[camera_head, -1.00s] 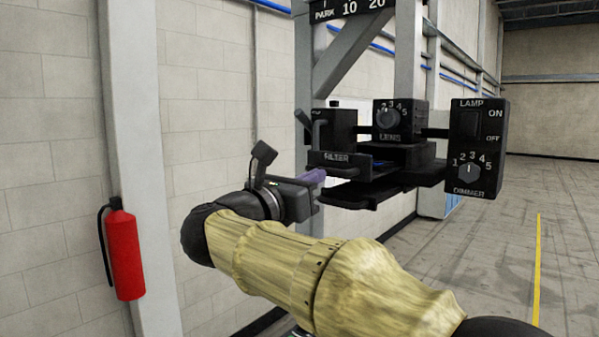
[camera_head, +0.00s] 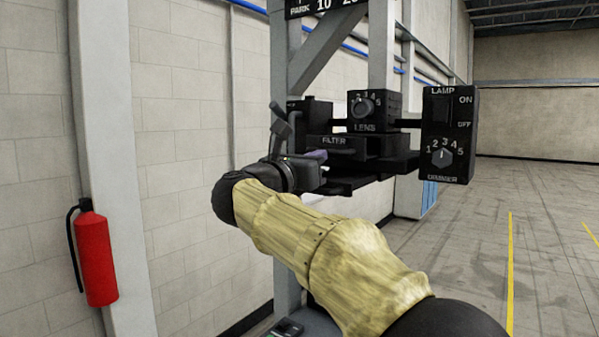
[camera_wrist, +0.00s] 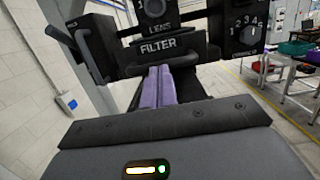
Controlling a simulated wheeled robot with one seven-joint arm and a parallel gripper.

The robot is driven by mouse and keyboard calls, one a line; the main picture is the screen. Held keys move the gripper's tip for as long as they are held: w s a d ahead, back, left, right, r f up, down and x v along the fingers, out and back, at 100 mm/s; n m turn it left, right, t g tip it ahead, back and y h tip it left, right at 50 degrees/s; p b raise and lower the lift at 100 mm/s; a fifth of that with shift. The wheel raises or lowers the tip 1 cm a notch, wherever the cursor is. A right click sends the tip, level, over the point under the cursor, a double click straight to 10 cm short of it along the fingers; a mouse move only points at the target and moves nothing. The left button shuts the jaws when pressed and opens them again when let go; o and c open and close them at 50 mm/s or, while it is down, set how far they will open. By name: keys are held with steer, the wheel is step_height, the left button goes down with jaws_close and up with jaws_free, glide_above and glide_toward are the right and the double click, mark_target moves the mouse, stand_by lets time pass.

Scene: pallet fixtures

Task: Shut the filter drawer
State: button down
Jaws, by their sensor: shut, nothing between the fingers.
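The filter drawer (camera_head: 350,143) is a black drawer with a front marked FILTER, under the LENS box. Its front sits close against the dark housing, and no open tray shows behind it; whether a small gap is left I cannot tell. In the wrist view the FILTER front (camera_wrist: 193,46) faces me, with a bar-like handle along its lower edge. My gripper (camera_head: 319,155) is shut and empty. Its purple fingers (camera_wrist: 157,75) point at the middle of the drawer's lower front edge, with the tips at or very near the handle. Contact is not clear.
The LENS box (camera_head: 374,108) with a dial is above the drawer. The lamp and dimmer panel (camera_head: 447,135) is at right. A dark lever (camera_wrist: 94,48) stands left of the drawer. A red fire extinguisher (camera_head: 96,255) hangs at left. The floor at right is open.

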steer(key=shift+w+d, duration=0.15)
steer(key=shift+s+a+f+b, duration=0.2)
steer(key=shift+a+b, duration=0.1)
steer(key=shift+b, duration=0.05)
steer(key=b+v, duration=0.6)
steer(key=v, duration=0.7)
steer(key=shift+b, duration=0.3)
steer(key=shift+s+r, duration=0.1)
